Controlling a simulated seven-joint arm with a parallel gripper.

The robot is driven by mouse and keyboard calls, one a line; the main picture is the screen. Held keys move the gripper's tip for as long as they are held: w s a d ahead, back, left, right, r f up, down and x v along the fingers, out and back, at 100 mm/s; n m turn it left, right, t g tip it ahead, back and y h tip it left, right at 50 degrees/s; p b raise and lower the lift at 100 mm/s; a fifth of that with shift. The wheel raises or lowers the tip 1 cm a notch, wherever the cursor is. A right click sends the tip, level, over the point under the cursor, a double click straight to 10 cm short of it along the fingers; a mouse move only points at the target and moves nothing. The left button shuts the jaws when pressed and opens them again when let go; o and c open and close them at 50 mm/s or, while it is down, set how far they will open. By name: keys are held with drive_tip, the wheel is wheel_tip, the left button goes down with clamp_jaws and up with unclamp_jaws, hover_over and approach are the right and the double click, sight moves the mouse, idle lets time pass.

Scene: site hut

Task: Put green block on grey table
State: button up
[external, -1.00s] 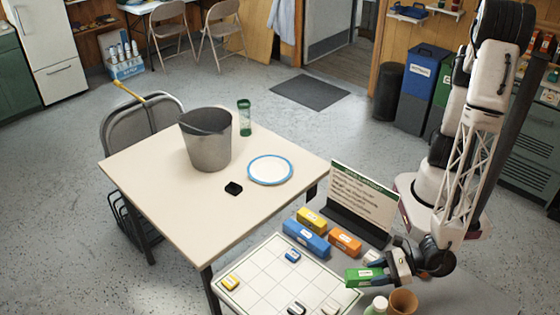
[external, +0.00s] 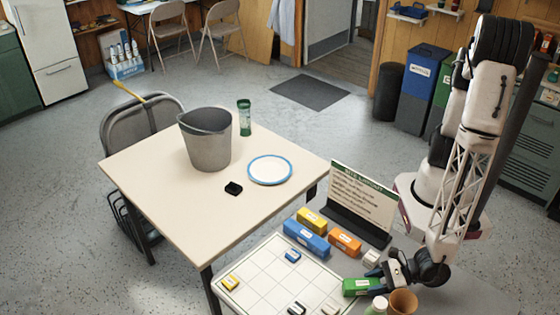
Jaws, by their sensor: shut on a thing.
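The green block (external: 357,288) is at the lower right of the external view, at the right edge of the white grid board. My gripper (external: 374,280) is shut on the block's right end. The gripper hides that end. The grey table (external: 455,299) shows at the bottom right under my arm. I cannot tell whether the block touches the surface below it or hangs just above it.
A white bottle (external: 377,306) and a brown cup (external: 403,302) stand close to the gripper. The grid board (external: 262,270) lies left of the block. Blue (external: 306,238), yellow (external: 312,220) and orange (external: 345,242) blocks and a sign (external: 362,200) stand behind. A beige table (external: 150,180) holds a bucket.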

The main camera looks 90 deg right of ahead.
drive_tip(key=shift+f, duration=0.25)
drive_tip(key=shift+f, duration=0.15)
drive_tip(key=o, duration=1.1)
drive_tip(key=shift+v, duration=3.8)
